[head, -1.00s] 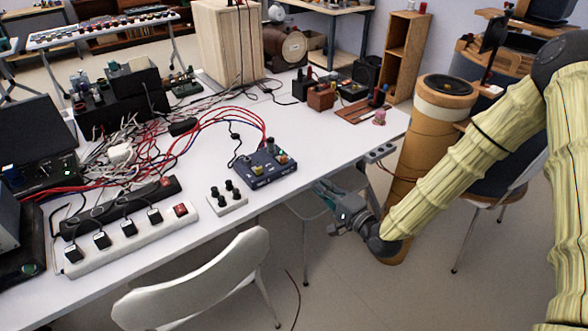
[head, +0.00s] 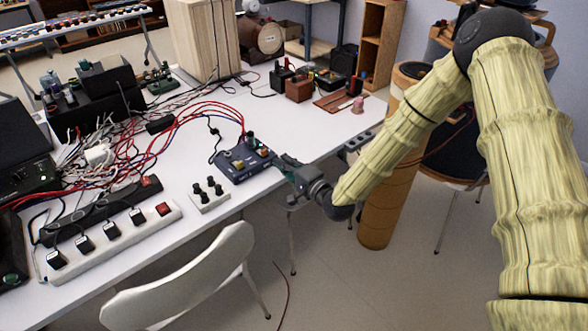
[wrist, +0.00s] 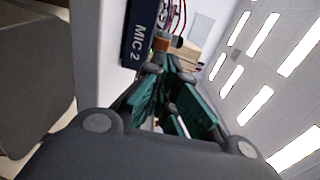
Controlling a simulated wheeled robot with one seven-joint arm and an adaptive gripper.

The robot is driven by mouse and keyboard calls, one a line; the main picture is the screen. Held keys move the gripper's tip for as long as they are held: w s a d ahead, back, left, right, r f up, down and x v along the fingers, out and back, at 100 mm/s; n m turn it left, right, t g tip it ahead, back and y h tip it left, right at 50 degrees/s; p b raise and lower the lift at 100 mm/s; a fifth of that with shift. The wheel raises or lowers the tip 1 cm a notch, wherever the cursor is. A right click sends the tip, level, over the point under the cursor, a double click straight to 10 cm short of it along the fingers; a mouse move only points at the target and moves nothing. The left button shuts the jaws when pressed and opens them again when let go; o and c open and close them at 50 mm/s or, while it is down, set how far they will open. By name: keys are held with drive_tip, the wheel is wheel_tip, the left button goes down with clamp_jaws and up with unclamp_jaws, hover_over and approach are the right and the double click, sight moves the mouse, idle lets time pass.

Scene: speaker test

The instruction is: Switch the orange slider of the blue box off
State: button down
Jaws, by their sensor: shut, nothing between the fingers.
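The blue box (head: 236,172) lies on the white table near its front edge, with knobs and small coloured parts on top and red cables at its back. In the wrist view its side (wrist: 138,35) reads "MIC 2". A small orange part (wrist: 161,44), apparently the orange slider, shows beside that side, just past my fingertips; its setting cannot be told. My gripper (head: 280,162) is at the right end of the box, pointing left at it. Its green fingers (wrist: 166,66) are shut and empty. Whether the fingertips touch the box or slider cannot be told.
A small white box with black knobs (head: 209,194) sits left of the blue box. A white power strip (head: 120,238) lies farther left, near tangled cables. A white chair (head: 190,275) stands at the table's front. The table right of the blue box is mostly clear.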

sight(271, 156)
drive_tip(key=x, duration=0.4)
drive_tip(key=shift+w+a+p, duration=0.15)
drive_tip(key=shift+w+p, duration=0.1)
drive_tip(key=shift+p, duration=0.05)
drive_tip(key=shift+w, duration=0.1)
drive_tip(key=shift+w+a+f, duration=0.1)
drive_tip(key=shift+w+a, duration=0.1)
drive_tip(key=shift+b+x, duration=0.6)
drive_tip(key=shift+x, duration=0.25)
drive_tip(key=shift+a, duration=0.1)
drive_tip(key=v, duration=0.8)
